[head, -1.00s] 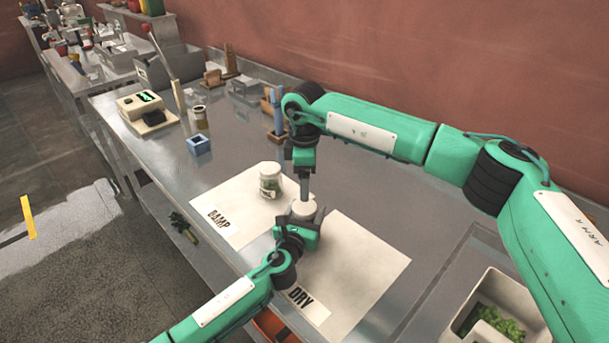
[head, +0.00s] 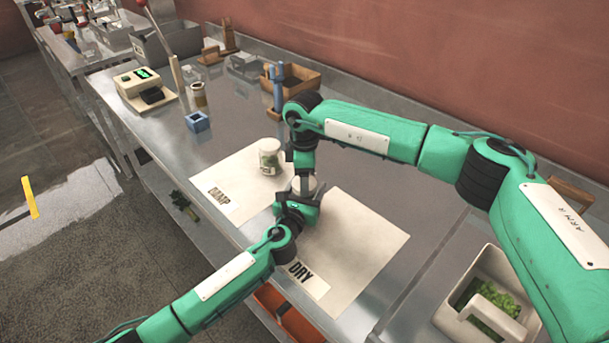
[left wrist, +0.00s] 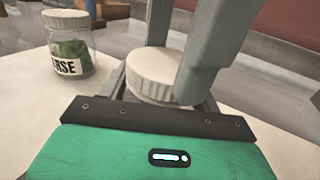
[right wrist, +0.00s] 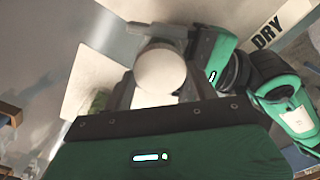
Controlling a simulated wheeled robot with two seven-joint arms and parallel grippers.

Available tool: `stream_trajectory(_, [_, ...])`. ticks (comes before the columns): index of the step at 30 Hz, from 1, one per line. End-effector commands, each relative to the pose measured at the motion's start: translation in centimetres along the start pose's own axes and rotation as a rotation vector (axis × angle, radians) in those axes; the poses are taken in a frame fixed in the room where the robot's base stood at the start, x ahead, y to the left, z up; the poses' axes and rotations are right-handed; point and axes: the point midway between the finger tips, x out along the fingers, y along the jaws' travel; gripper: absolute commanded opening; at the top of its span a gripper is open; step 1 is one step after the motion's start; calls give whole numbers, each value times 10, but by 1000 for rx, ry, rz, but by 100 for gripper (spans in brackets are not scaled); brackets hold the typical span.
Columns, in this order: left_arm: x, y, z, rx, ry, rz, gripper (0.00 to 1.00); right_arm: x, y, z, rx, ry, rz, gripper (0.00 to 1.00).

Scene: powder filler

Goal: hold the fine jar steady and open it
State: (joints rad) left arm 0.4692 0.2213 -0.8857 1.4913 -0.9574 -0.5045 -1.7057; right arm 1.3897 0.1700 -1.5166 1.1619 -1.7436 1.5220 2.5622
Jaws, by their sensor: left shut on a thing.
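The fine jar's white lid (head: 303,184) shows on the dry mat in the head view, its body mostly hidden by my left gripper (head: 299,208). My left gripper is shut on the jar from the front. The lid also shows in the left wrist view (left wrist: 158,82). My right gripper (head: 304,176) points down from above. In the left wrist view its two grey fingers straddle the lid. In the right wrist view the round lid (right wrist: 160,70) lies between them; whether they press on it cannot be told.
A second white-lidded jar (head: 270,157), labelled with letters ending "RSE", stands on the damp mat (head: 219,180) to the left. The dry mat (head: 375,245) is bare to the right. A white bin with green pieces (head: 484,262) stands at right. A blue block (head: 198,122) lies further back.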

Motion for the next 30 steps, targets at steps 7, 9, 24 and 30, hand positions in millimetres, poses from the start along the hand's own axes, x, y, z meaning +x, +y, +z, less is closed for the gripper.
stream_trajectory(7, [0,0,-1,0,1,0,0,0,0,0,0,0,1,29])
stream_trajectory(9, [0,0,0,0,1,0,0,0,0,0,-15,0,1,29])
stream_trajectory(24, [0,0,0,0,1,-1,0,-1,1,0,-708,-1,2,29])
stream_trajectory(30, [0,0,0,0,1,-1,0,-1,1,0,-1025,0,3,29])
